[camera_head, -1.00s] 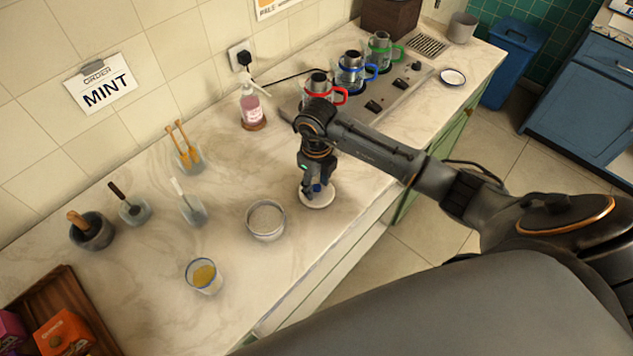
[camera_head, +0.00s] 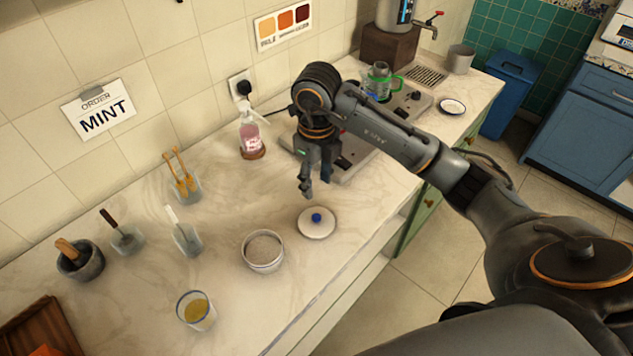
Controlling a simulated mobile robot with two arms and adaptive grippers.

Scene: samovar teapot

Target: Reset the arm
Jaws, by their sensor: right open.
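My right gripper (camera_head: 316,187) is open and empty, pointing down above the marble counter. Just below it in the picture, a round white lid (camera_head: 317,224) with a blue knob lies on the counter, apart from the fingers. My left gripper is not in view.
A soap bottle (camera_head: 251,138), a mortar (camera_head: 80,260) and a green-handled pot (camera_head: 379,83) also stand on the counter.

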